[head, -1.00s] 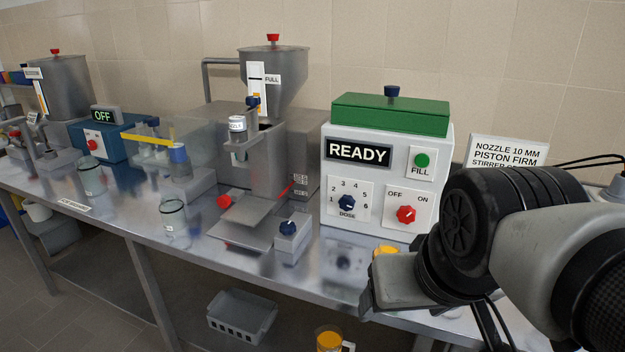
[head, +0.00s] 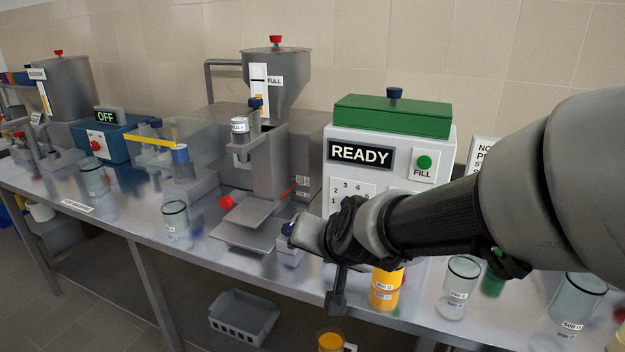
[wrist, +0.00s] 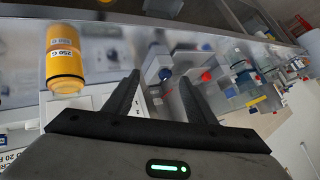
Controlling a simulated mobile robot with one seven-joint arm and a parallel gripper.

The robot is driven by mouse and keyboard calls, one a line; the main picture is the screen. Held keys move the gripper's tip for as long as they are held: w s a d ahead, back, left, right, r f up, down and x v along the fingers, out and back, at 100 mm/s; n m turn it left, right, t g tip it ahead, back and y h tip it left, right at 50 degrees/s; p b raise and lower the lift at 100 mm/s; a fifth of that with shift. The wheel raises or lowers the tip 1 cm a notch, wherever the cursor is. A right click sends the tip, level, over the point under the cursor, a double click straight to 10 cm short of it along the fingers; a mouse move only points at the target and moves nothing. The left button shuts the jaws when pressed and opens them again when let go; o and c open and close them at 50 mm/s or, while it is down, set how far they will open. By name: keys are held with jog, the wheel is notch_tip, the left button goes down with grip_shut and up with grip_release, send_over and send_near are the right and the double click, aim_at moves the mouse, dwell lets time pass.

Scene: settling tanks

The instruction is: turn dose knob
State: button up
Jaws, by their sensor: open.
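The dose panel (head: 357,187) is on the front of the white machine under the green lid. Only its upper digits show in the head view; my arm hides its knob and pointer. A small box in front of the filler carries a blue knob (head: 288,229), close to the end of my arm. In the wrist view a blue knob (wrist: 165,74) on a pale block shows between the fingers of my gripper (wrist: 160,82). My gripper is open and empty, and its fingers look apart from that knob. A red knob (wrist: 206,76) lies just right of it.
A yellow jar (head: 386,289) stands under my arm and shows in the wrist view (wrist: 65,60). Clear glass jars (head: 459,290) stand right of it. The READY display (head: 359,153) and green FILL button (head: 424,162) are uncovered. A crate (head: 244,318) is below the bench.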

jog(key=w+f+m+t+h, duration=0.1)
jog(key=w+f, duration=0.1)
jog(key=w+f+m+t+h, duration=0.1)
jog(key=w+f+h, duration=0.1)
jog(key=f, duration=0.1)
jog(key=w+f+m+h, duration=0.1)
jog(key=w+f, duration=0.1)
jog(key=shift+w+f+t+h, duration=0.3)
jog(key=shift+w+t, duration=0.05)
jog(key=shift+t, duration=0.05)
jog(key=d+t+h, duration=0.1)
jog(key=t+h, duration=0.1)
jog(key=h, duration=0.1)
jog(key=shift+w+d+r+m+h, duration=0.1)
jog(key=shift+d+m+h, duration=0.2)
jog(key=shift+d, duration=0.05)
jog(key=s+r+t+h, duration=0.1)
jog(key=r+t+h, duration=0.1)
jog(key=b, duration=0.2)
send_near(348, 205)
jog(key=x, duration=0.8)
jog(key=shift+w+d+f, duration=0.1)
jog(key=shift+w+d, duration=0.05)
jog(key=shift+w, duration=0.15)
jog(key=c, duration=1)
jog(key=shift+c, duration=0.2)
